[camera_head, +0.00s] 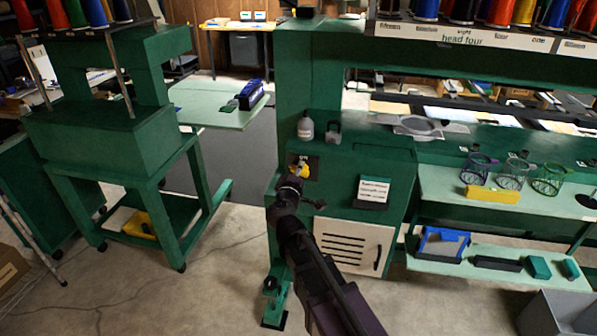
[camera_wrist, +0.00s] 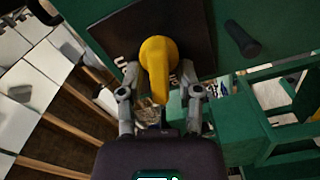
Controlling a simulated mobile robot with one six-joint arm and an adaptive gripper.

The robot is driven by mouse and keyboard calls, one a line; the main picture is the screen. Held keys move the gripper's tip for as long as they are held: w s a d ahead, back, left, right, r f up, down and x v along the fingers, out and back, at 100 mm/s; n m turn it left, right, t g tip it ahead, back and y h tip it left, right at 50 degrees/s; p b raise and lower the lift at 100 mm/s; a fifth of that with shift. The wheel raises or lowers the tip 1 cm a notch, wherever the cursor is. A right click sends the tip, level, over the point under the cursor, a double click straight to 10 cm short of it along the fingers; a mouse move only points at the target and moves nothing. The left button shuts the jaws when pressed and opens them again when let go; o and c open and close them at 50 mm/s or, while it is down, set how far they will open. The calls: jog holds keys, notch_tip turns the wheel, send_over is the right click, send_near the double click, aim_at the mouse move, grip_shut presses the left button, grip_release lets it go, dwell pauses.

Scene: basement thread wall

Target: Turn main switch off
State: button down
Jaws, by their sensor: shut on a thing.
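The main switch is a yellow rotary handle (camera_wrist: 156,66) on a dark square plate (camera_wrist: 115,32) with partly hidden white lettering. In the wrist view the handle points down toward my gripper (camera_wrist: 158,85), with one finger at each side of it. My gripper is shut on the handle. In the head view the yellow handle (camera_head: 301,168) shows on the front of the green machine, just above my gripper (camera_head: 291,184). The handle's exact setting against the lettering cannot be read.
A white vented panel (camera_head: 352,247) and a label card (camera_head: 373,192) are on the machine front near my arm. A bottle (camera_head: 305,128) stands on the ledge above. A smaller green machine (camera_head: 110,130) stands at left, with open concrete floor between.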

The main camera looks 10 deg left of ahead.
jog(key=n, duration=0.4)
jog(key=shift+f, duration=0.25)
dwell(0.3)
jog(key=c, duration=0.6)
grip_release()
jog(key=shift+s, duration=0.2)
jog(key=s, duration=1.1)
jog(key=shift+s, duration=0.4)
